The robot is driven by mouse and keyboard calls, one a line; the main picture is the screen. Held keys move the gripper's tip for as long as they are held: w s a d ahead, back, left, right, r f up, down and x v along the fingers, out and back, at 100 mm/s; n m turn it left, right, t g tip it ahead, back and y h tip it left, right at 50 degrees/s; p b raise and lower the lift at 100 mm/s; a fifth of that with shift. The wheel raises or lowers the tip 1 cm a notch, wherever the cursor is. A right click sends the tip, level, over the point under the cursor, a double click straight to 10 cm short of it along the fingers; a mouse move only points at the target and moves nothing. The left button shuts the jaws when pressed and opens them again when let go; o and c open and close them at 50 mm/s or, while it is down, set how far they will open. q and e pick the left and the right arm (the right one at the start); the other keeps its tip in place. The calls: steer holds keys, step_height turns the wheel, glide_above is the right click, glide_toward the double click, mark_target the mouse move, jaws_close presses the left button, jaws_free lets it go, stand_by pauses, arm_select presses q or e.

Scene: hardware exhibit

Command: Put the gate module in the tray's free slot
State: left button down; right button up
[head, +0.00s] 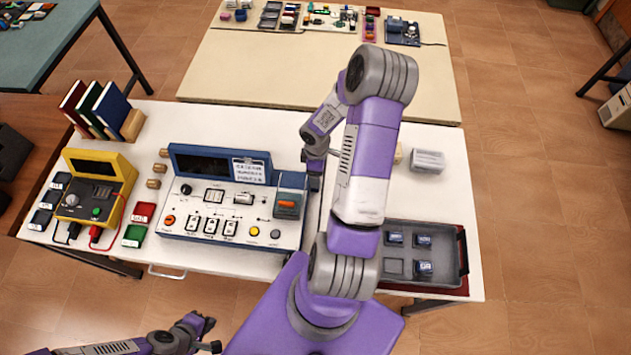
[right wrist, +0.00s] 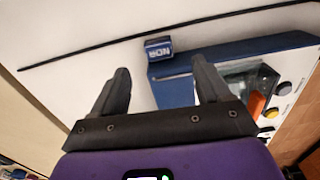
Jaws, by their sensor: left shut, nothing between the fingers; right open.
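A small dark blue gate module marked NOR (right wrist: 158,48) lies on the white table against the blue console's edge in the right wrist view. I cannot pick it out surely in the head view. My right gripper (right wrist: 160,88) is open and empty; its two dark fingers point towards the module, which is beyond the tips and apart from them. The grey tray (head: 450,283) at the table's right end holds blue modules in three slots. Its front left slot (head: 394,267) is empty. My left gripper (head: 212,334) is shut and empty, low in front of the table.
The console (head: 175,232) stands mid-table, left of my right arm. A yellow meter (head: 118,170), small blocks and books (head: 110,108) fill the left end. My right arm hides the table between console and tray.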

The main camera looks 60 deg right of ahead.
steer(key=shift+w+a+f+n, duration=0.1)
steer(key=shift+w+f+n, duration=0.05)
steer(key=shift+w+n, duration=0.15)
step_height(320, 180, down, 7)
steer(key=shift+f+b, duration=0.15)
steer(key=shift+b, duration=1.1)
steer(key=shift+s, duration=0.1)
steer(key=c, duration=1.2)
